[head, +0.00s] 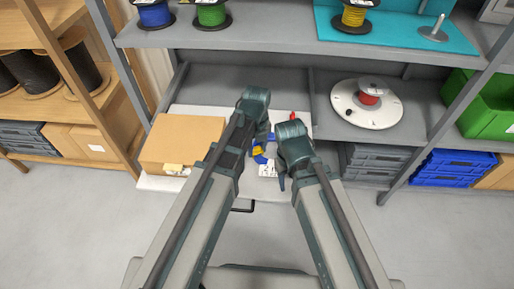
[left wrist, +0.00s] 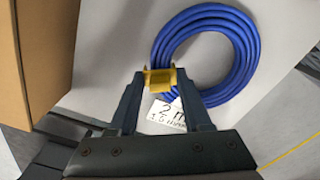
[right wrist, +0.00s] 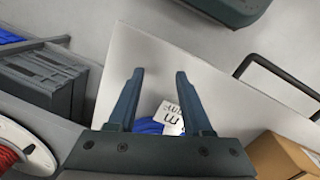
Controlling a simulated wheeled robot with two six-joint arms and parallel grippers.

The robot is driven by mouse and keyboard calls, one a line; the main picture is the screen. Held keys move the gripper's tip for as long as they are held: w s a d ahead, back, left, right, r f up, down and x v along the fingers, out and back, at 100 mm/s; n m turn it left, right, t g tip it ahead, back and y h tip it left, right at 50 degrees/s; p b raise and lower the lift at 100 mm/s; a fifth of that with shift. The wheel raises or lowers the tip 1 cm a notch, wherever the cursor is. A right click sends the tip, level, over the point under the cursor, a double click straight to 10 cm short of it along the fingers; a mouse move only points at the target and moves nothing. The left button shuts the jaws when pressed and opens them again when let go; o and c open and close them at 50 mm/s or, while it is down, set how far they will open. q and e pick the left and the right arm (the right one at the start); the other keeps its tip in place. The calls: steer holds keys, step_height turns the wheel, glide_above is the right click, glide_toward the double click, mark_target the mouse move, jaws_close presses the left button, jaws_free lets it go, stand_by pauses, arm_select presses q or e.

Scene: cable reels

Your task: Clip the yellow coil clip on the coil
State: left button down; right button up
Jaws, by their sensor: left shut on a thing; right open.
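The blue coil (left wrist: 243,52) lies flat on the white work surface, with a white printed label (left wrist: 172,112) at its lower edge. My left gripper (left wrist: 159,80) is shut on the yellow coil clip (left wrist: 160,84), which overlaps the coil's lower left edge in the left wrist view. I cannot tell whether the clip is around the cable or just above it. In the head view the clip (head: 258,151) shows beside the coil, partly hidden by my arms.
A cardboard box (head: 182,139) stands on the left of the white surface (head: 160,184). A white disc with a red reel (head: 368,97) sits on the shelf at right. Grey bins (head: 375,162) are below it. Spools stand on the upper shelf.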

arm_select(q)
steer(key=shift+f+b, duration=0.65)
steer(key=shift+b, duration=0.1)
arm_select(e)
steer(key=shift+f, duration=0.7)
arm_select(q)
jaws_free()
stand_by(0.3)
steer(key=shift+r, duration=0.1)
arm_select(e)
steer(key=shift+r, duration=0.15)
arm_select(q)
step_height(320, 180, up, 7)
steer(key=p, duration=0.7)
arm_select(e)
step_height(320, 180, up, 7)
stand_by(0.4)
